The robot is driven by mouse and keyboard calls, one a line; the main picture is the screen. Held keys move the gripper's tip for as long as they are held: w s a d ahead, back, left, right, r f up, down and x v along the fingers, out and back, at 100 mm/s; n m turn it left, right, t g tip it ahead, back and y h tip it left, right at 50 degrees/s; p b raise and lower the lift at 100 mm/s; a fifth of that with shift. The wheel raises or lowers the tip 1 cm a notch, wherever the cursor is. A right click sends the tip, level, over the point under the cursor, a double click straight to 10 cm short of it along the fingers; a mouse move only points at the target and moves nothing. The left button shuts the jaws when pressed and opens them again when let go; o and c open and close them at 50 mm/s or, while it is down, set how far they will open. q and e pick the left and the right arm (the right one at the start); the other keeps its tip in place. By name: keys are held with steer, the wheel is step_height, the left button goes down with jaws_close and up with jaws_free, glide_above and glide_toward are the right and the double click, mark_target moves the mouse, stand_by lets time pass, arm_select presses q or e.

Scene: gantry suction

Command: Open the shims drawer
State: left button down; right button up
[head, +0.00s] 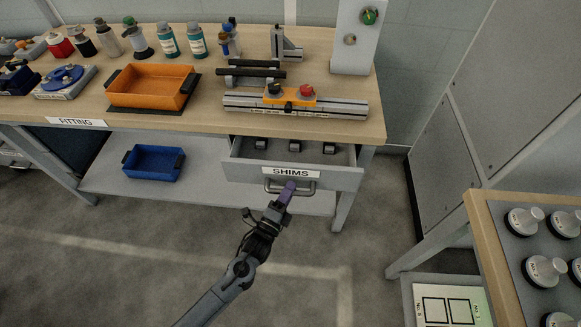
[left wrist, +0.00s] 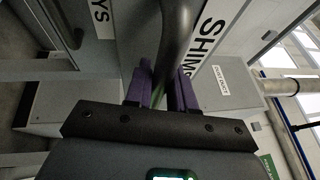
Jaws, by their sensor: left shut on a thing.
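The shims drawer (head: 245,170) is a grey drawer under the right end of the workbench, with a "SHIMS" label on its front. It stands partly pulled out, and several small dark pieces (head: 295,147) show inside. Its bar handle (head: 306,189) sits below the label. My left gripper (head: 288,189) is at the handle, its purple fingers shut on the bar. In the left wrist view the dark handle bar (left wrist: 176,45) runs between the two purple fingers (left wrist: 161,85), beside the "SHIMS" label (left wrist: 208,30). My right gripper is not in view.
The wooden workbench (head: 215,118) holds an orange tray (head: 150,86), bottles and fixtures. A blue bin (head: 153,162) sits on the lower shelf. Another table (head: 485,225) with metal knobbed pieces stands at the right. The floor before the drawer is clear apart from my arm.

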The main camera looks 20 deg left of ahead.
arm_select(q)
steer(key=s+d+p, duration=0.4)
steer(key=s+p, duration=0.3)
steer(key=s, duration=0.9)
steer(key=shift+d, duration=0.2)
steer(key=c, duration=1.1)
jaws_free()
steer(key=shift+o, duration=0.2)
steer(key=v, duration=1.1)
steer(key=shift+p, duration=0.45)
steer(key=shift+w, duration=0.1)
